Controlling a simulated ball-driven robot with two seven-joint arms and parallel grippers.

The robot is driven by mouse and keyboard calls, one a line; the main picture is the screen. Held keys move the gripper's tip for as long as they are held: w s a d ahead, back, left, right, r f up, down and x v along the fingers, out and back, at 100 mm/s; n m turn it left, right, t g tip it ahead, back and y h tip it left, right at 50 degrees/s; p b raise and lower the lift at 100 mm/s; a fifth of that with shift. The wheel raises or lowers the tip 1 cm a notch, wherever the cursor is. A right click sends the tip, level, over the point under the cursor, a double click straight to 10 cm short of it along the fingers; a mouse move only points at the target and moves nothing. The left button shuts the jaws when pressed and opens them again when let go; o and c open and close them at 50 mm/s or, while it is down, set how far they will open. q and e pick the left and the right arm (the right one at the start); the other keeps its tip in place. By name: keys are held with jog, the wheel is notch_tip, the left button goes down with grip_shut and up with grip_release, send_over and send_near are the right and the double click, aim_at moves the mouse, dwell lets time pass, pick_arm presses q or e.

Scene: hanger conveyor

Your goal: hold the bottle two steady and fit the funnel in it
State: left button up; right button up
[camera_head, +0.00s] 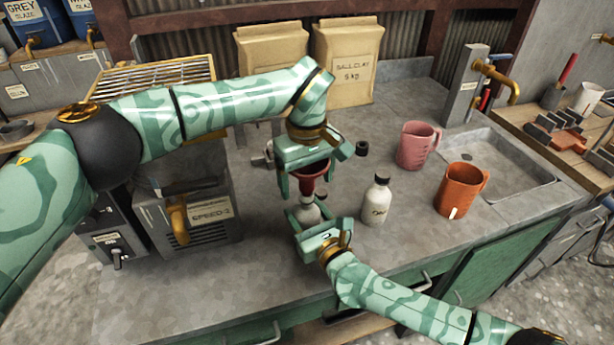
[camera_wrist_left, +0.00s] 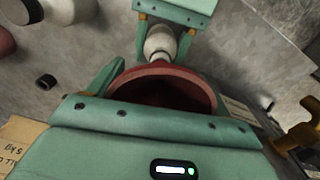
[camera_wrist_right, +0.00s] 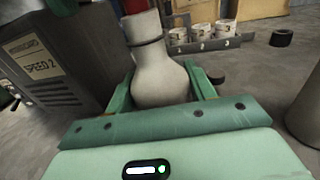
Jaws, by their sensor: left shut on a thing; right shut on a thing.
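The red funnel (camera_head: 312,169) is held by my left gripper (camera_head: 304,172), which is shut on it. Its wide rim (camera_wrist_left: 165,72) fills the middle of the left wrist view. My right gripper (camera_head: 306,217) is shut on a pale bottle (camera_head: 306,213), which stands upright between the fingers in the right wrist view (camera_wrist_right: 160,78). The funnel's red spout (camera_wrist_right: 134,5) is right at the bottle's mouth. I cannot tell how far it is inside. A second white bottle with a black cap (camera_head: 377,203) stands to the right on the counter.
A pink jug (camera_head: 415,146) and an orange jug (camera_head: 461,190) stand at the right by the sink (camera_head: 505,170). A small black cap (camera_head: 361,148) lies behind. A grey machine (camera_head: 205,215) is close on the left. Several small white tubs (camera_wrist_right: 200,36) stand in a row.

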pick_arm(q)
jog(key=shift+f, duration=0.65)
dwell(0.5)
jog(key=o, duration=0.7)
jog(key=shift+o, duration=1)
notch_tip(320, 180, up, 12)
jog(key=shift+f, duration=0.1)
